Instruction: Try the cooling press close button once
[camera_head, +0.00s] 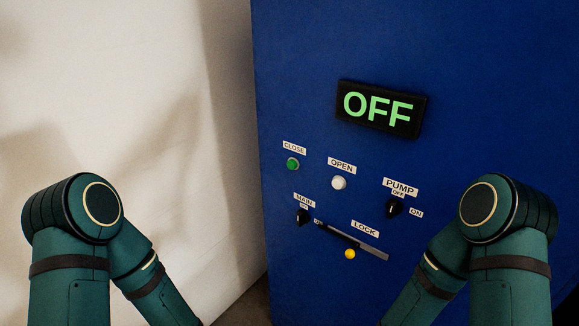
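The green button (293,164) sits on the blue panel (330,60) under a label reading CLOSE. A white button (339,183) under the label OPEN is to its right. A black display (381,109) above them reads OFF in green letters. My two teal arms rise at the lower left and lower right, and both bend down out of the bottom edge. Neither gripper shows in the picture, so their state is hidden. Nothing visible touches the green button.
A black PUMP knob (394,208) is at the right and a black MAIN knob (303,217) at the lower left. A slanted bar labelled LOCK (365,229) has a yellow knob (350,254) below it. A pale wall (120,80) stands left of the panel.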

